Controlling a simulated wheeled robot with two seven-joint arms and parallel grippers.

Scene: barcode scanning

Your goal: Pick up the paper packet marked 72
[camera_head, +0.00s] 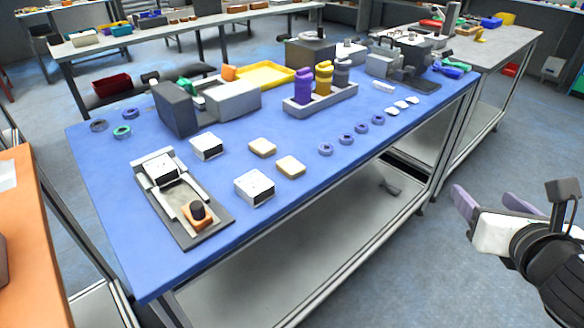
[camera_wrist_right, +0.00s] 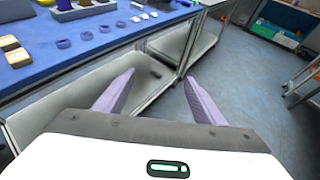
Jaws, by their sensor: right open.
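Several small packets lie on the blue table (camera_head: 100,200). Three are white with dark marks: one (camera_head: 207,146) at the middle left, one (camera_head: 254,187) nearer the front edge, and one (camera_head: 162,170) on the grey scanner-like fixture (camera_head: 208,238). Two are tan, one (camera_head: 262,147) behind the other (camera_head: 291,166). I cannot read 72 on any of them. Tan packets also show at the left of the right wrist view (camera_wrist_right: 14,52). My right gripper (camera_head: 484,195) is open and empty, out beyond the table's right front edge, far from the packets. My left gripper is not in view.
Blue rings (camera_head: 347,139) and white pieces (camera_head: 402,104) line the front edge. A grey rack (camera_head: 320,103) holds purple, yellow and grey bottles. Grey boxes (camera_head: 232,100) and a yellow tray (camera_head: 264,75) stand behind. An orange surface (camera_head: 32,250) is at the left.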

